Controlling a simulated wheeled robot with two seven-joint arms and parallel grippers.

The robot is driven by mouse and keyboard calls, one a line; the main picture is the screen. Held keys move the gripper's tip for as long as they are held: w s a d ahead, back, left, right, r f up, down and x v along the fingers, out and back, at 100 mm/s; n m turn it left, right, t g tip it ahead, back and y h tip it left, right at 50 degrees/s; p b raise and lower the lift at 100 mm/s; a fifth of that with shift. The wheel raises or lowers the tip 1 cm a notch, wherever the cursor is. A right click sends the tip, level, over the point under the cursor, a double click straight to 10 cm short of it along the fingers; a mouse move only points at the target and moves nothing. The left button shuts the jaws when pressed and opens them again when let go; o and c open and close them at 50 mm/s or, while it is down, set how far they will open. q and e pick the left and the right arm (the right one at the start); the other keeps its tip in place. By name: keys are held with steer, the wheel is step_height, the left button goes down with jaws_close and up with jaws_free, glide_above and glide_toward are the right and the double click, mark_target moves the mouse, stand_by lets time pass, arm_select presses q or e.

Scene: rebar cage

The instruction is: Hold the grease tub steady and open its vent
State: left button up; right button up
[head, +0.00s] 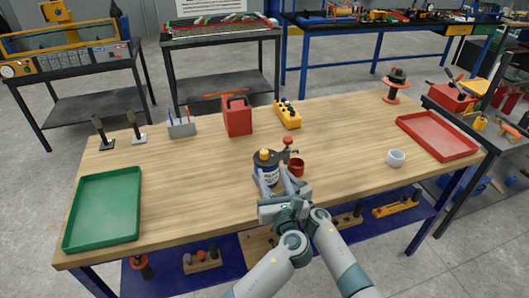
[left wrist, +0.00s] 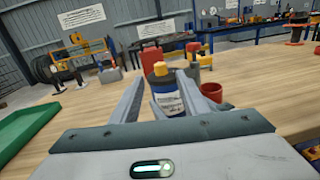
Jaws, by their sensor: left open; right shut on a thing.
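The grease tub (head: 268,174) is a dark blue upright tub with a pale label and a yellow cap (head: 264,155), near the front middle of the wooden table. In the left wrist view the tub (left wrist: 167,98) and its yellow cap (left wrist: 160,69) stand between and beyond two grey fingers. My left gripper (left wrist: 162,95) is open, its fingers reaching along either side of the tub; I cannot tell if they touch it. My right gripper (head: 297,187) is shut at the tub's near right side, partly overlapped by the left one. Its contact point is hidden.
A dark fixture with a red knob (head: 288,140) and a red cup (head: 296,167) stand close right of the tub. A green tray (head: 103,208) lies left, a red tray (head: 436,136) right. The table's left middle is clear.

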mark_target(265, 154)
arm_select(q)
steer(key=x, duration=1.1)
steer(key=shift+w, duration=0.3)
steer(key=shift+c, duration=0.2)
jaws_close()
